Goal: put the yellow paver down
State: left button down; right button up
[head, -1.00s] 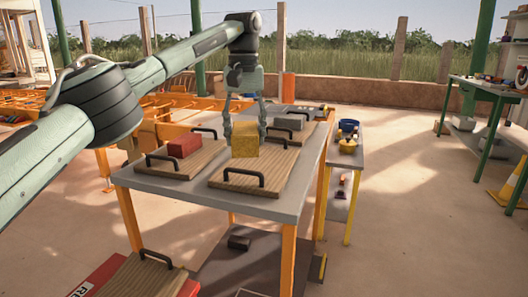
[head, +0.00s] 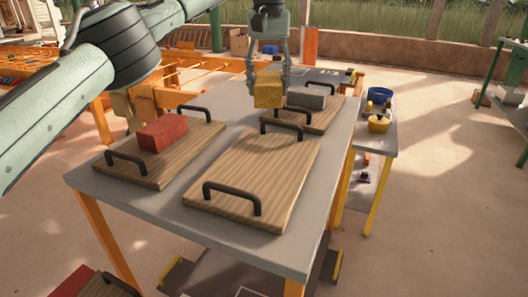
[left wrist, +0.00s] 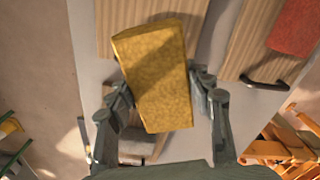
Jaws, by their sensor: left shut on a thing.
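The yellow paver (head: 269,91) is between the fingers of my left gripper (head: 268,80), which is shut on it. The paver is held above the table, near the far handle of the bare wooden board (head: 250,172). In the left wrist view the yellow paver (left wrist: 155,75) sits slightly tilted between both fingers (left wrist: 160,90), and a wooden board (left wrist: 195,30) lies beneath it. My right gripper is not in view.
A red paver (head: 163,133) lies on the left board (head: 130,172). A grey paver (head: 306,100) lies on the far board (head: 322,119). Black handles stand up at the board ends.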

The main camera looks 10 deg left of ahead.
aim_at(264, 107)
pick_arm(q)
jog(key=s+f, duration=0.1)
jog(key=s+f+b, duration=0.1)
jog(key=s, duration=0.1)
jog(key=s+b, duration=0.1)
jog(key=shift+s+f, duration=0.4)
jog(key=s+f, duration=0.1)
jog(key=s, duration=0.1)
jog(key=s+f, duration=0.1)
jog(key=s, duration=0.1)
jog(key=s+f, duration=0.1)
jog(key=s, duration=0.1)
jog(key=shift+s+d+f, duration=0.2)
jog(key=shift+d+f, duration=0.1)
jog(key=shift+d, duration=0.05)
jog(key=shift+f, duration=2)
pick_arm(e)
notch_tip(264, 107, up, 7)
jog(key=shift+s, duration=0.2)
pick_arm(q)
jog(key=shift+f+b, duration=0.1)
jog(key=shift+b, duration=0.2)
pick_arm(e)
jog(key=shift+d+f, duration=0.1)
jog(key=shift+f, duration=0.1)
